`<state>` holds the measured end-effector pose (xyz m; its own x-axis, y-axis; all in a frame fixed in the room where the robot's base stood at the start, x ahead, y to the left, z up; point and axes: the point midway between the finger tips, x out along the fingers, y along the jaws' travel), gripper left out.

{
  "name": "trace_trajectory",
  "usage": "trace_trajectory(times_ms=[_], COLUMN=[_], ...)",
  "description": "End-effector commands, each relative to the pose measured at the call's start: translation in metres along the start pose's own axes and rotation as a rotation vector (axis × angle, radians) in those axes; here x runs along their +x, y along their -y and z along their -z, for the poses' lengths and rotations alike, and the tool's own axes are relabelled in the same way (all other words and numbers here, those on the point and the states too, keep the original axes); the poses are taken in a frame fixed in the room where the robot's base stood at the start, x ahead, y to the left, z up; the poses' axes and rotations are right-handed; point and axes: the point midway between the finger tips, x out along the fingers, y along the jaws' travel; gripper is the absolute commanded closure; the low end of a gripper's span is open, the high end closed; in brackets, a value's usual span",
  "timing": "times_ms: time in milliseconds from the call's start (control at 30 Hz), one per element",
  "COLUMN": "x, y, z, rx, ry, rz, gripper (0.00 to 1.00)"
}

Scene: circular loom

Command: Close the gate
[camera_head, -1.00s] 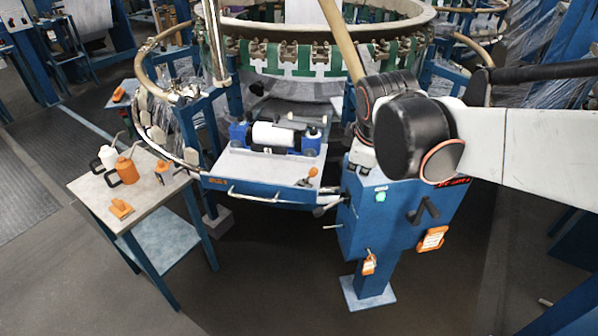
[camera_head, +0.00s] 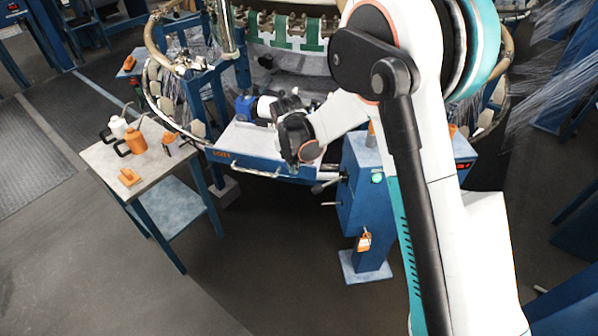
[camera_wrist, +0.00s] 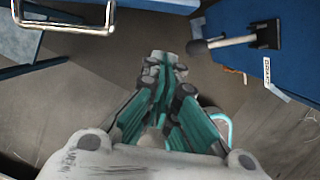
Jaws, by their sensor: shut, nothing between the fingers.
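A blue front panel (camera_head: 245,162) with a metal bar handle (camera_head: 262,172) is on the loom's near side, under a light top. It may be the gate, but I cannot tell for certain. In the wrist view, a metal handle (camera_wrist: 62,22) shows at top left, on a blue part. My gripper (camera_wrist: 165,65) is shut and empty, over bare floor, apart from that handle. In the head view the fingers are hidden behind my wrist, close to the panel's right end.
A blue control box (camera_head: 360,195) stands right of the panel. A lever with a dark knob (camera_wrist: 197,46) sticks out from a blue box in the wrist view. A small table (camera_head: 110,160) with an orange can (camera_head: 135,141) stands at left. The floor in front is clear.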

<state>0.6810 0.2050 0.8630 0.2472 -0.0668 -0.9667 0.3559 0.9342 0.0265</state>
Motion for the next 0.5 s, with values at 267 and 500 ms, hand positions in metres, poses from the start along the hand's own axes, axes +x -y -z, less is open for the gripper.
trace_trajectory(times_ms=[267,500], x=[0.025,0.064], y=[-0.01,-0.009], z=[0.009,0.01], rx=[-0.102,-0.099], ry=[-0.015,-0.015], rz=[0.003,0.003], gripper=[1.0,1.0])
